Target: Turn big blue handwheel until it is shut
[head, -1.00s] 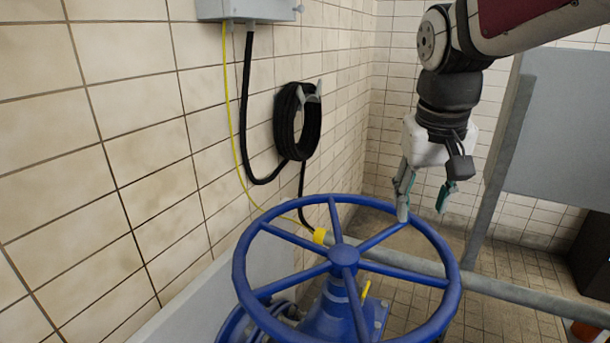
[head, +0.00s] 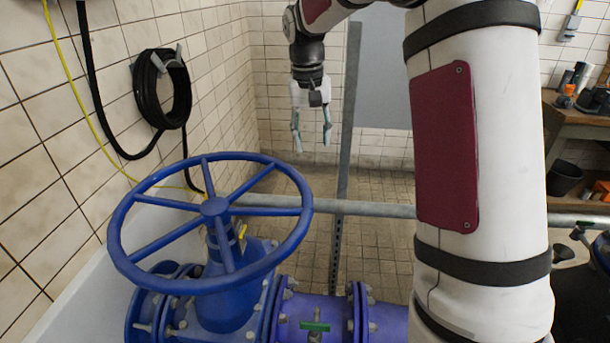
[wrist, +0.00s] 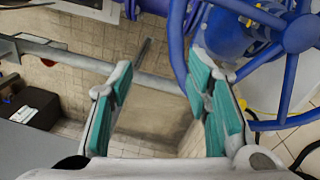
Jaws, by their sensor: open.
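The big blue handwheel (head: 215,207) lies nearly flat on top of a blue valve at lower left in the head view. Its spokes and whole rim show. My gripper (head: 311,140) points down, beyond the wheel's far right rim and above it in the picture. Its teal-padded fingers are apart with nothing between them. In the wrist view, the open fingers (wrist: 162,62) frame floor and a grey pipe. The handwheel (wrist: 300,34) is at the upper right there, its rim passing close behind the right fingertip. I cannot tell whether they touch.
A grey horizontal pipe (head: 375,209) and an upright grey post (head: 345,150) stand behind the wheel. A black hose coil (head: 160,90) hangs on the tiled left wall. Purple piping (head: 315,312) runs right of the valve. A wooden workbench (head: 575,125) stands at right.

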